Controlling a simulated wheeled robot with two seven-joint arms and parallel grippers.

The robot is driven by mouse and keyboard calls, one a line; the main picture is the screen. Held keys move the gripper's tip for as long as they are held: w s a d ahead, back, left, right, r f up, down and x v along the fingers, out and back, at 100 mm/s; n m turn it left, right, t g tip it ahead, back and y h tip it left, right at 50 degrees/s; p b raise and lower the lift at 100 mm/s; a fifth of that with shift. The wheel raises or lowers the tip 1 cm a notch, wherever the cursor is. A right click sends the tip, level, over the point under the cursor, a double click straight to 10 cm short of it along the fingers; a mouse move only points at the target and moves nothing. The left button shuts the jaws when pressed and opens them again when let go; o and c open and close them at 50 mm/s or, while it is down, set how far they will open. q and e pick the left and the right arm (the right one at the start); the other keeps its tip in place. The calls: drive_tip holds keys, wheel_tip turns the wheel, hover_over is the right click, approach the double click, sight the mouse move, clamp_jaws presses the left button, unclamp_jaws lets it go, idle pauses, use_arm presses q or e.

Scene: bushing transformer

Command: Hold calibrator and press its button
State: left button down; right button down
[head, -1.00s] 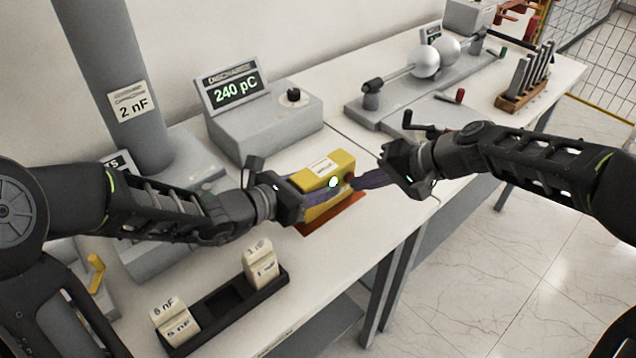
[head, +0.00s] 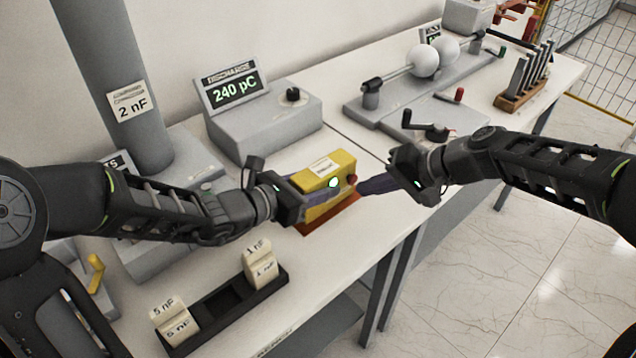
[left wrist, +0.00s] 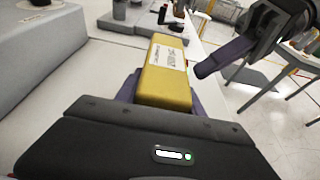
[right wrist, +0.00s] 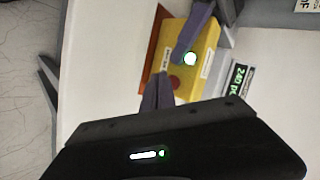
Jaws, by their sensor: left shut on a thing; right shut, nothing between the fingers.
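The calibrator is a yellow box (head: 328,172) with a white label, a lit green-white lamp and a red button (head: 351,180) on its right end. My left gripper (head: 303,197) is shut on the calibrator, its fingers along the sides; the left wrist view shows the box (left wrist: 166,75) between them. The calibrator is at its orange-brown base (head: 330,217); I cannot tell whether they touch. My right gripper (head: 362,187) is shut and empty, its tips just right of the button. The right wrist view shows the tips (right wrist: 163,78) beside the button (right wrist: 174,83); contact is unclear.
A grey discharge meter (head: 262,120) reading 240 pC stands behind. A black rack (head: 215,315) with white capacitor blocks is in front. A grey column marked 2 nF (head: 115,90) is at left. A crank unit (head: 440,122) and sphere-gap device (head: 424,62) lie beyond my right gripper.

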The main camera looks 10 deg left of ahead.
drive_tip(key=shift+s+d, duration=0.8)
drive_tip(key=shift+d, duration=0.15)
drive_tip(key=shift+s+d, duration=0.75)
drive_tip(key=shift+d, duration=0.2)
use_arm(q)
drive_tip(key=c, duration=0.6)
unclamp_jaws()
drive_tip(key=shift+c, duration=0.2)
drive_tip(key=v, duration=1.2)
drive_tip(key=shift+w+a+r, duration=0.1)
drive_tip(key=shift+w+a, duration=0.05)
drive_tip(key=shift+a, duration=0.05)
use_arm(e)
drive_tip(key=shift+w, duration=0.1)
